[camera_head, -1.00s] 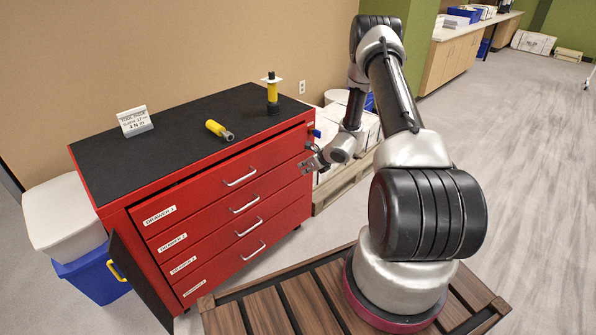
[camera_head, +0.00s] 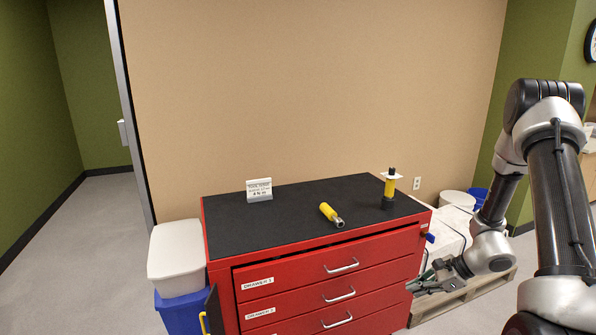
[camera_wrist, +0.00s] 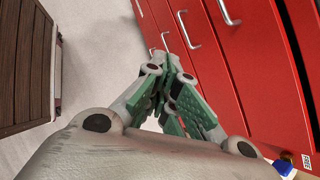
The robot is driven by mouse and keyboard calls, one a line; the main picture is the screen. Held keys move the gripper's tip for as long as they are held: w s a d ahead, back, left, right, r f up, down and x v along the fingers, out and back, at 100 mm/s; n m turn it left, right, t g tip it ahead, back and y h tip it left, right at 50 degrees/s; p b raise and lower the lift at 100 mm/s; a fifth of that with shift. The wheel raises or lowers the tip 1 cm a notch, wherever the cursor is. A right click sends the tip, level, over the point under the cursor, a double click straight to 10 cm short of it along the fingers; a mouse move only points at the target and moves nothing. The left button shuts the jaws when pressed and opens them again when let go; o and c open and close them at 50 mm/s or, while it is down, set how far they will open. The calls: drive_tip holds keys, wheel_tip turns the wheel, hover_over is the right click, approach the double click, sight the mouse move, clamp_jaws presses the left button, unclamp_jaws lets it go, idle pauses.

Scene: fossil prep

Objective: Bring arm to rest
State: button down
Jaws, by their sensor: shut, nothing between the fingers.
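My gripper (camera_head: 428,285) is at the right front of the red drawer cabinet (camera_head: 213,247), beside its drawer fronts and below the top. In the wrist view my gripper (camera_wrist: 166,80) has its green-padded fingers together, with nothing between them. The cabinet's red drawer fronts (camera_wrist: 214,60) and several metal handles fill the right of that view. My arm bends down from the upper right in the head view.
A white-lidded bin (camera_head: 176,258) stands left. A pallet (camera_head: 462,294) with pale boxes is behind my gripper. Floor is clear at left.

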drive_tip(key=s+r+n+h, duration=0.2)
drive_tip(key=s+r+n, duration=0.4)
drive_tip(key=r, duration=0.6)
drive_tip(key=s+r+n+h, duration=0.3)
drive_tip(key=s+r+n, duration=0.4)
drive_tip(key=s+r, duration=0.4)
drive_tip(key=s+r+n+h, duration=0.2)
drive_tip(key=s+r+n, duration=0.5)
drive_tip(key=r, duration=0.7)
drive_tip(key=shift+s+d+t, duration=0.3)
drive_tip(key=shift+s+d, duration=0.05)
drive_tip(key=shift+s, duration=0.35)
